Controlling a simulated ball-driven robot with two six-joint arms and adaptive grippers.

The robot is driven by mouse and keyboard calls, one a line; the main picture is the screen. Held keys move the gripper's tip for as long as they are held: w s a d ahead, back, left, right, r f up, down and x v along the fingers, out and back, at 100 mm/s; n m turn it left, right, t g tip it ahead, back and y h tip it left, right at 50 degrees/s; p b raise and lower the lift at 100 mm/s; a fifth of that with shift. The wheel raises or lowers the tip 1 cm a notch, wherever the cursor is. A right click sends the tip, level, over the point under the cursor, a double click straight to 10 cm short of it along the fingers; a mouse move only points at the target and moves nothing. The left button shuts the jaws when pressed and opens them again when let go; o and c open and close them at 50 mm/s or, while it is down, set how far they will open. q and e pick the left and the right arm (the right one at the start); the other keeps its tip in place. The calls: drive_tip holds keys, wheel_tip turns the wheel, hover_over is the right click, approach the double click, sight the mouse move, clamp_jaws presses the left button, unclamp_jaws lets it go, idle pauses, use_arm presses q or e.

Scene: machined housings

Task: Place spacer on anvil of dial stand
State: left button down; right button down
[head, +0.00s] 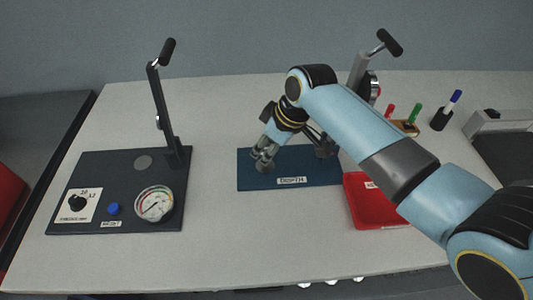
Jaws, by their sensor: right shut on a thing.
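My right gripper (263,160) is over the left part of a blue base plate (248,181) labelled DEPTH, with its fingers pointing down. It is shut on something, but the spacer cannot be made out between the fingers. Behind my right arm, a stand with a grey column, a black handle (390,43) and a round dial (374,87) seen edge-on rises at the back. It seems to belong to the blue base. The anvil cannot be made out; my gripper and arm cover part of the base. My left gripper is out of view.
A dark press base (128,170) with a lever, gauge (154,204) and knob stands at left. A red tray (368,212) lies partly under my right arm. Markers (414,113) and a pen cup (441,119) stand at back right. The front middle of the table is clear.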

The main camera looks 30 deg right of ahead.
wheel_tip(320, 180, down, 2)
drive_tip(key=shift+f, duration=0.2)
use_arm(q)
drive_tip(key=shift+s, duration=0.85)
use_arm(e)
drive_tip(key=shift+f, duration=0.15)
drive_tip(key=c, duration=1)
unclamp_jaws()
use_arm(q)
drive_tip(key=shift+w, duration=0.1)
use_arm(e)
drive_tip(key=shift+s+r, duration=0.1)
drive_tip(key=shift+r, duration=0.2)
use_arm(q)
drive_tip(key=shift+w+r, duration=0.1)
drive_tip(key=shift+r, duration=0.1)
use_arm(e)
drive_tip(key=v, duration=1.1)
drive_tip(key=shift+s+d+r, duration=0.1)
drive_tip(key=shift+s+r, duration=0.05)
drive_tip(key=shift+r, duration=0.1)
